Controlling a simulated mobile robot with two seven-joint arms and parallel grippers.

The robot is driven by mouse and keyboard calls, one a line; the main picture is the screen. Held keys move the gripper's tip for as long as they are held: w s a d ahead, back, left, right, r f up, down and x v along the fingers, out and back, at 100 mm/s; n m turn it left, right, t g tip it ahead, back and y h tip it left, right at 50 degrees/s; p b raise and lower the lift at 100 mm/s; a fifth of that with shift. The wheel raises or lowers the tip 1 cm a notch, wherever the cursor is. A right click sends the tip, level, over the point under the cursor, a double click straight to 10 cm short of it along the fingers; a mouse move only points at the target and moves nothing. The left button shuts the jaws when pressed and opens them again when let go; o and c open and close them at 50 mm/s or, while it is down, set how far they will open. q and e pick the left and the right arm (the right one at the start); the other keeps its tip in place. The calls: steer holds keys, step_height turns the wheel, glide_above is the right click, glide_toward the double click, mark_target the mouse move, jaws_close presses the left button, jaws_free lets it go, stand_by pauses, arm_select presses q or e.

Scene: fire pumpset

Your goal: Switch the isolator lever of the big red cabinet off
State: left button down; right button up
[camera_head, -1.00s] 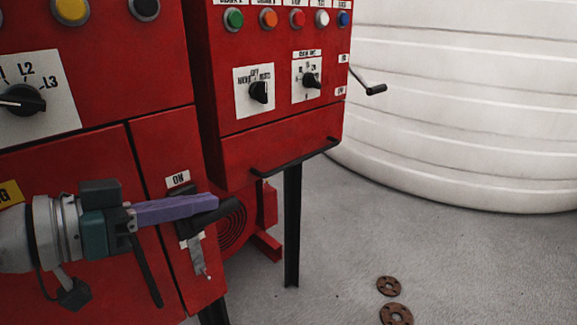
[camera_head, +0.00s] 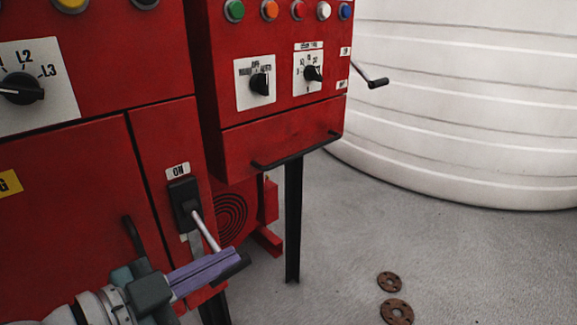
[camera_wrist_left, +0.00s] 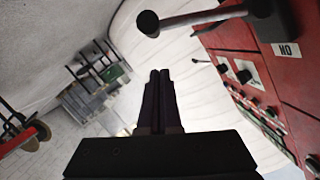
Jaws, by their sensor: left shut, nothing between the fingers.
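The isolator lever (camera_head: 206,231) is a pale rod on a black base (camera_head: 184,203), under an ON label, on the narrow right panel of the big red cabinet (camera_head: 75,215). The rod slopes down and outward to the right. Its far end is hidden behind my left gripper (camera_head: 243,262). That gripper is shut and empty, its purple fingers at the lever's lower end; I cannot tell whether they touch. In the left wrist view the lever's black knob (camera_wrist_left: 148,24) shows just beyond the closed fingers (camera_wrist_left: 158,76). My right gripper is out of view.
A smaller red control box (camera_head: 275,135) with buttons and a black bar handle (camera_head: 295,150) stands right of the cabinet on a black leg (camera_head: 293,220). A white tank (camera_head: 460,110) fills the back right. Two rusty flanges (camera_head: 390,282) lie on the open grey floor.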

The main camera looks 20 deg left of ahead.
arm_select(q)
step_height(320, 180, down, 7)
steer(key=a+m+t+y+b, duration=0.1)
steer(key=m+b, duration=0.3)
steer(key=b, duration=0.2)
steer(key=shift+w+a+m, duration=0.15)
steer(key=shift+w+m, duration=0.15)
steer(key=shift+m, duration=0.1)
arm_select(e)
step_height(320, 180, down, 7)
arm_select(q)
steer(key=shift+r, duration=0.1)
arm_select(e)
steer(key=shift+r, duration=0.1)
